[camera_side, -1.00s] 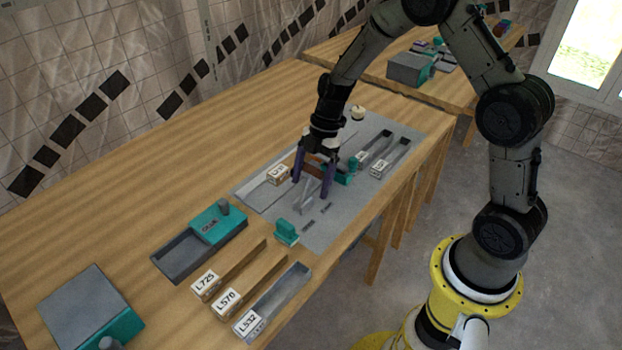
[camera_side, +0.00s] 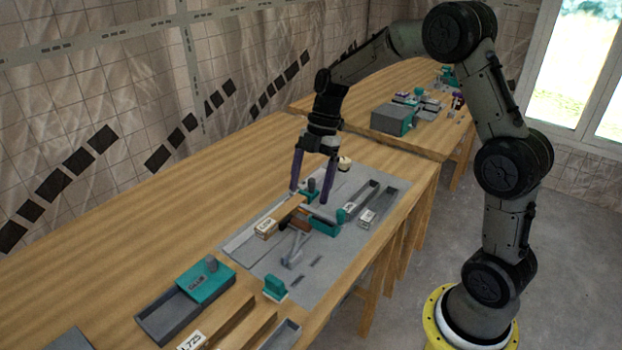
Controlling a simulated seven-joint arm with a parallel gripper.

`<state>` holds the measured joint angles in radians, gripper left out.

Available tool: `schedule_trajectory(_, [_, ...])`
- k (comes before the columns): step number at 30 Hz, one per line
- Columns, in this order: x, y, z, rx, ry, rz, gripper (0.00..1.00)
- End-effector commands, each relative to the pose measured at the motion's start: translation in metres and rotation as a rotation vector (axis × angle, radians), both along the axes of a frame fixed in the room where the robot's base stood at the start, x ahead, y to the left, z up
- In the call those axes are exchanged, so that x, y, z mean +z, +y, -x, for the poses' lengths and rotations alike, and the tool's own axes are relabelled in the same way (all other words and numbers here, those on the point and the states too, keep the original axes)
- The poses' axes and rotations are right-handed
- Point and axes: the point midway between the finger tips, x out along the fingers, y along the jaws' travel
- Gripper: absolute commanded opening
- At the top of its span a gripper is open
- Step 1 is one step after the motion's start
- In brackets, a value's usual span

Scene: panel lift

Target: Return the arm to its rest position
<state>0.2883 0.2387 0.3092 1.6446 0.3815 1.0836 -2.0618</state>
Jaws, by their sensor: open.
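My gripper (camera_side: 310,192) has two purple fingers pointing down, spread apart, with nothing held between them. It is above the far part of the grey work board (camera_side: 246,262). A wooden bar with a white label (camera_side: 266,228) lies on the board below and left of the fingers. A teal clamp (camera_side: 326,228) and a small brown piece stand close below the fingertips. Whether the fingers touch any of these cannot be told from this angle. My arm arches from its yellow base at the lower right over to the board.
A teal-lidded grey box (camera_side: 207,282) and labelled bars lie at the front left. A teal block (camera_side: 274,287) stands at the board's near edge. Grey trays (camera_side: 359,195) lie on its right. A second table (camera_side: 352,113) stands behind. The left tabletop is clear.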

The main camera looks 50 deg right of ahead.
Motion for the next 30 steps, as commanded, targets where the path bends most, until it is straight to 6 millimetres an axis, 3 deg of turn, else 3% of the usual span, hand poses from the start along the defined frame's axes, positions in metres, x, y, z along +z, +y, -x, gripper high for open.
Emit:
schedule_trajectory(4, [0.011, -0.004, 0.000, 0.001, -0.001, 0.001, 0.90])
schedule_trajectory(17, [0.017, -0.001, -0.001, 0.010, -0.009, 0.003, 0.90])
schedule_trajectory(20, [0.039, 0.008, -0.002, 0.032, -0.062, 0.018, 0.90])
schedule_trajectory(23, [0.073, 0.023, 0.011, 0.071, -0.132, 0.044, 0.90])
schedule_trajectory(27, [0.115, 0.045, 0.051, 0.054, -0.211, 0.098, 0.90])
schedule_trajectory(30, [0.135, 0.055, 0.085, -0.048, -0.241, 0.128, 0.90])
